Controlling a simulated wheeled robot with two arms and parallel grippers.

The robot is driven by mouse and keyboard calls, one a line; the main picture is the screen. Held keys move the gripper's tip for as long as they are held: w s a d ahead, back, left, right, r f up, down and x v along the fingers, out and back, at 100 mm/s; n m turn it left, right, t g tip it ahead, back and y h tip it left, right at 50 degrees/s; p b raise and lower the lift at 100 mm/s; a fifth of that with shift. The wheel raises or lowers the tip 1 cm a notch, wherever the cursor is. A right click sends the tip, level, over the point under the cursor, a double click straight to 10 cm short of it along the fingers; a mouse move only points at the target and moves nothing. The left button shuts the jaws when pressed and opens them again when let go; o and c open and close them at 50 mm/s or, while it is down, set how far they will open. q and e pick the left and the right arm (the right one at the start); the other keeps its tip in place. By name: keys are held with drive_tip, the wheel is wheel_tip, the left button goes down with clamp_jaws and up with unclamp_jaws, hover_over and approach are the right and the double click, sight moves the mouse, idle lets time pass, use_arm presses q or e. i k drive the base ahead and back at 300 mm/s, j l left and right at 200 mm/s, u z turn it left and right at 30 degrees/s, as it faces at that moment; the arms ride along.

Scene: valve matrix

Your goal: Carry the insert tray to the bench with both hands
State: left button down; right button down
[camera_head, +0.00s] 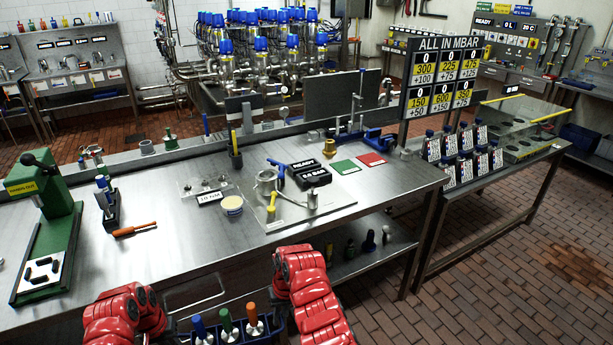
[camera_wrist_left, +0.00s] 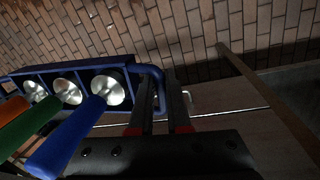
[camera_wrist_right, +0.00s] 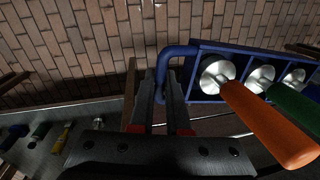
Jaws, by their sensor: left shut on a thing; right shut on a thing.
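The insert tray (camera_head: 271,322) is blue and shows at the bottom of the head view, in front of the bench (camera_head: 165,262). Its three metal inserts have blue (camera_head: 199,328), green (camera_head: 226,320) and orange (camera_head: 252,312) grips. In the left wrist view my left gripper (camera_wrist_left: 165,88) is shut on the blue loop handle (camera_wrist_left: 153,70) at one end. In the right wrist view my right gripper (camera_wrist_right: 163,85) is shut on the opposite handle (camera_wrist_right: 172,51). The head view hides both sets of fingertips. The tray is held off the floor, at the bench's near edge.
A green press (camera_head: 45,200) stands at the bench's left end, near an orange-handled tool (camera_head: 134,230). A steel plate with fittings (camera_head: 310,212) lies toward the right. The front middle of the bench top is bare. A lower shelf (camera_head: 345,262) holds small items.

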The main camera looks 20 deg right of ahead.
sight(392, 181)
drive_tip(key=l+z, duration=0.15)
drive_tip(key=z, duration=0.9)
drive_tip(key=i+l, duration=0.2)
drive_tip(key=i, duration=0.3)
drive_tip(key=i+l+z, duration=0.1)
drive_tip(key=i, duration=0.35)
drive_tip(key=l, duration=0.1)
